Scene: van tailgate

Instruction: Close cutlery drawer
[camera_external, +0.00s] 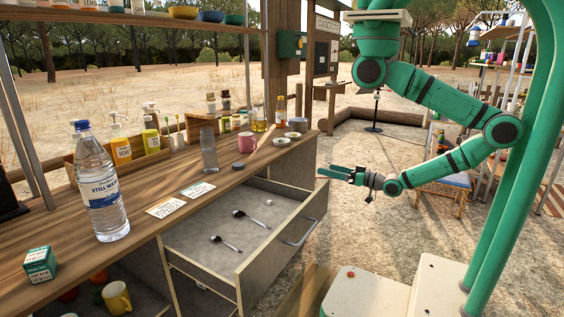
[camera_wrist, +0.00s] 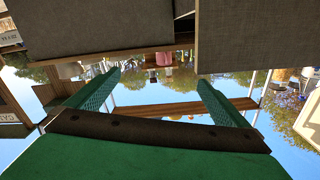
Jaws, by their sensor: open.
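The cutlery drawer (camera_external: 190,236) is pulled well out from under the wooden counter (camera_external: 110,195). Two spoons (camera_external: 222,243) and a small pale round thing (camera_external: 269,202) lie in it. Its front panel carries a bar handle (camera_external: 300,233). My gripper (camera_external: 334,172) is open and empty, beyond the drawer's far front corner and a little above its rim; I see no clear contact. In the wrist view its two fingers (camera_wrist: 158,82) are spread apart, with grey panels (camera_wrist: 258,38) across the top; I cannot tell which panel is the drawer front.
A yellow mug (camera_external: 117,297) sits on the shelf below. The ground in front of the drawer's handle side is partly clear.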

